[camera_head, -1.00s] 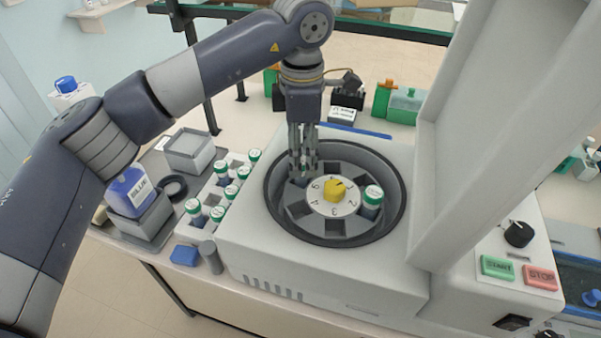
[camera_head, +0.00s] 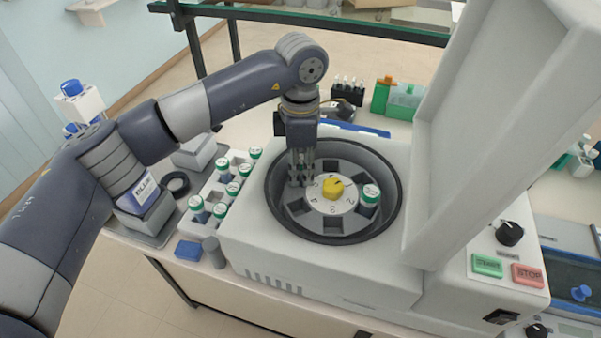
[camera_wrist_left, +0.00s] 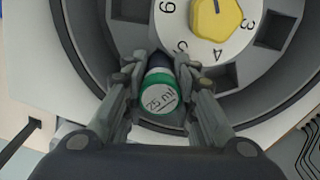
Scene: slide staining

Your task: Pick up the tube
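The tube (camera_wrist_left: 158,94) with a green cap marked "25 ml" is between the fingers of my left gripper in the left wrist view. My left gripper (camera_head: 301,184) points down into the left side of the round centrifuge rotor (camera_head: 337,228). In the wrist view its fingertips (camera_wrist_left: 158,66) press against both sides of the tube just below the cap. The lower end of the tube is hidden in or above the rotor. Another green-capped tube (camera_head: 370,195) stands in a slot at the right of the rotor. My right gripper is not in view.
The numbered dial with a yellow knob (camera_head: 333,187) is close to the fingers. The bowl wall (camera_head: 272,205) surrounds them, and the raised lid (camera_head: 470,130) stands at the right. A white rack (camera_head: 219,190) with several green-capped tubes is left of the centrifuge.

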